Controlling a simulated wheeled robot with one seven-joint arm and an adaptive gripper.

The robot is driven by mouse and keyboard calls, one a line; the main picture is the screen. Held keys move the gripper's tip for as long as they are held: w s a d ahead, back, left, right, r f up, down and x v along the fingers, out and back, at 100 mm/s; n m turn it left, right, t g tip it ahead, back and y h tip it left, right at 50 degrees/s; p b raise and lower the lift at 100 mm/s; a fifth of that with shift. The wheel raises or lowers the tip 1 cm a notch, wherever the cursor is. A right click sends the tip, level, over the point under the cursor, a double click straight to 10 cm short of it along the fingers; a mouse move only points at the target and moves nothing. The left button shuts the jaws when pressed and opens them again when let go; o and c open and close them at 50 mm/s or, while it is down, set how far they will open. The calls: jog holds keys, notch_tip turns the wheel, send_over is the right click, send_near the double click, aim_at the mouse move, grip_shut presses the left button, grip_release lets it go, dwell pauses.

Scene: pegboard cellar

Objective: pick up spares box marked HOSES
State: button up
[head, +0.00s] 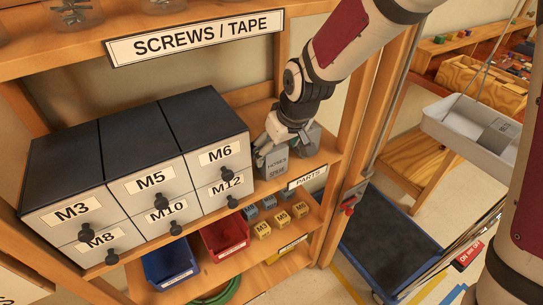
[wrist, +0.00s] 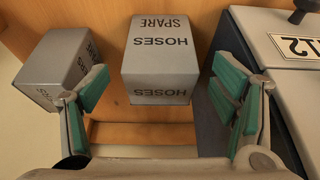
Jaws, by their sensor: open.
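The grey spares box marked HOSES (wrist: 158,58) sits on the wooden shelf, in the upper middle of the wrist view, with SPARE also printed on it. In the head view the HOSES box (head: 273,168) is partly covered by my gripper (head: 275,139). My gripper is open, and in the wrist view its green-padded fingers (wrist: 162,88) lie to the left and right of the box's near end, with gaps showing on both sides. Nothing is held.
A second grey box (wrist: 58,68) stands close by my left finger, its label mostly hidden. A drawer cabinet (head: 140,165) with labels such as M12 stands close on the other side. A shelf below holds blue (head: 168,262) and red (head: 225,236) bins and several small boxes.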

aim_at(275, 165)
jog(key=shift+w+x, duration=0.2)
jog(key=shift+x, duration=2.4)
jog(key=shift+a+r, duration=0.15)
jog(key=c, duration=1.3)
